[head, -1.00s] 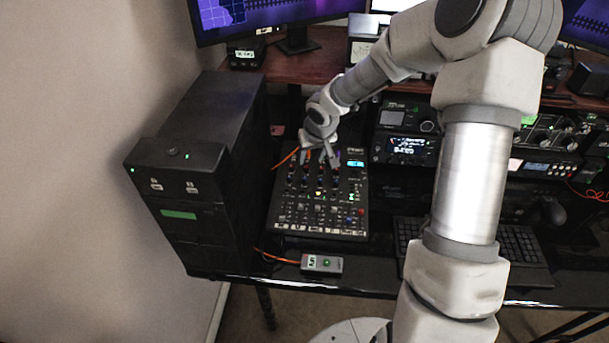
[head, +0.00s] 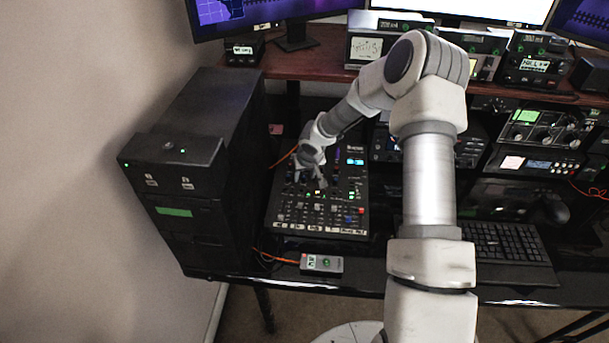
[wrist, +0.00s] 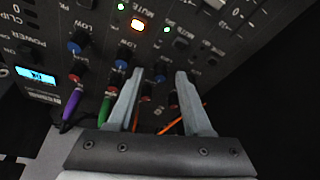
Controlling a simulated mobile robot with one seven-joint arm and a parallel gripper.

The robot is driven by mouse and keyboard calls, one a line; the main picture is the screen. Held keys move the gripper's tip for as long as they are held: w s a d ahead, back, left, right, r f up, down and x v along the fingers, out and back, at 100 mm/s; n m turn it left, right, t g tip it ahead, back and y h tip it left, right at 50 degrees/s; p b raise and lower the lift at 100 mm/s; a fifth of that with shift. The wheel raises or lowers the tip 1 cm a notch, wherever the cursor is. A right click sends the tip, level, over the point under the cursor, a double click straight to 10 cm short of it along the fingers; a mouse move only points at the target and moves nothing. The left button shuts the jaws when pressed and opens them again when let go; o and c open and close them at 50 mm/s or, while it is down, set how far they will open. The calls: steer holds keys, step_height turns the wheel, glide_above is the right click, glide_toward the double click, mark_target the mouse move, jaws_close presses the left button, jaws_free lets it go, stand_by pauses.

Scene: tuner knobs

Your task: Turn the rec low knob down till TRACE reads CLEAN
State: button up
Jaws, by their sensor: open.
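The mixer (head: 322,222) lies on the desk, its face covered in small knobs. My gripper (head: 311,182) is over its upper left part, fingers pointing down. In the wrist view my gripper (wrist: 160,74) is open, its fingers on either side of a small blue-capped knob (wrist: 160,76); I cannot tell whether they touch it. Other blue-capped knobs (wrist: 76,44) stand in a row to the left, with LOW printed near some. I cannot read which knob is rec low. No readout labelled TRACE is legible; a small device (head: 366,47) on the shelf shows dark writing.
A black tower (head: 215,130) stands close left of the mixer. A keyboard (head: 505,245) is to the right. Orange (wrist: 172,125) and purple (wrist: 71,103) cables plug in near the knobs.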

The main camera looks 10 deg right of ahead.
jaws_close()
steer(key=shift+r+p, duration=0.1)
steer(key=shift+p, duration=0.2)
steer(key=shift+r+n+y+p, duration=0.2)
steer(key=shift+n+y+p, duration=0.1)
steer(key=shift+n+p, duration=0.65)
steer(key=n+p, duration=0.2)
steer(key=p, duration=0.1)
steer(key=shift+d+g+y, duration=0.1)
steer(key=shift+g+y, duration=0.2)
steer(key=shift+f+n+p, duration=0.15)
steer(key=shift+n+p, duration=0.95)
steer(key=shift+n, duration=0.05)
steer(key=shift+w+f+n+g+y, duration=0.1)
steer(key=shift+n+g+y, duration=0.4)
steer(key=shift+n, duration=0.8)
